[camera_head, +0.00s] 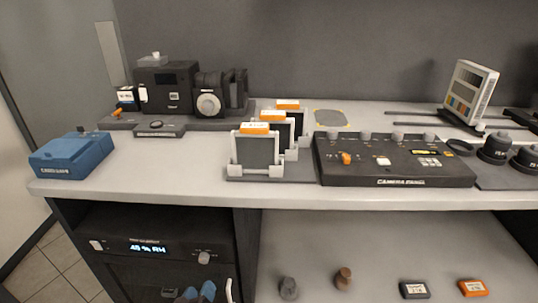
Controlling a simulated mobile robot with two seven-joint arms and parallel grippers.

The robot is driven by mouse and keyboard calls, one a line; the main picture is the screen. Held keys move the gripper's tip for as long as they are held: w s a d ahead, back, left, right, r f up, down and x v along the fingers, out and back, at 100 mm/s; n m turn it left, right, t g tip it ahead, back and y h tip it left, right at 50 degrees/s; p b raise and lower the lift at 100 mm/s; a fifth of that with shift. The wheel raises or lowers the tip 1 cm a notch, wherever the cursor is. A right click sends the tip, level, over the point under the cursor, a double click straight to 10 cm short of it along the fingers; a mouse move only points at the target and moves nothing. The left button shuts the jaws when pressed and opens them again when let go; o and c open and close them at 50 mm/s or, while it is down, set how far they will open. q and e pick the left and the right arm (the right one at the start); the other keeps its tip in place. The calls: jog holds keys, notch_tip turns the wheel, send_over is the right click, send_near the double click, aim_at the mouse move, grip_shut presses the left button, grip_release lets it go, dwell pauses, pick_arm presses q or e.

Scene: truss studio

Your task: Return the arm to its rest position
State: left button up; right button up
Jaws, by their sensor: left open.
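My right gripper is not in view.
The counter (130,188) holds a blue case (72,156) at left, a black camera (172,90), a rack of orange-topped plates (255,150), a black control panel (395,160) and a colour chart (470,92). The dry cabinet (150,247) is below. A lower shelf (385,255) holds small items.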

pick_arm(q)
jog(key=s+a+r+m+g+y+p, duration=0.1)
jog(key=s+a+r+m+g+p, duration=0.1)
jog(key=s, duration=1.2)
jog(key=s+a+r+m+g+y+p, duration=0.1)
jog(key=s+a+r+m+g+p, duration=0.2)
jog(key=s, duration=1.1)
jog(key=a+r+m+p, duration=0.1)
jog(key=a+r+p, duration=0.1)
jog(key=a+r, duration=0.1)
jog(key=shift+a+r+m+p, duration=0.3)
jog(key=shift+a+r, duration=0.05)
jog(key=shift+r, duration=0.25)
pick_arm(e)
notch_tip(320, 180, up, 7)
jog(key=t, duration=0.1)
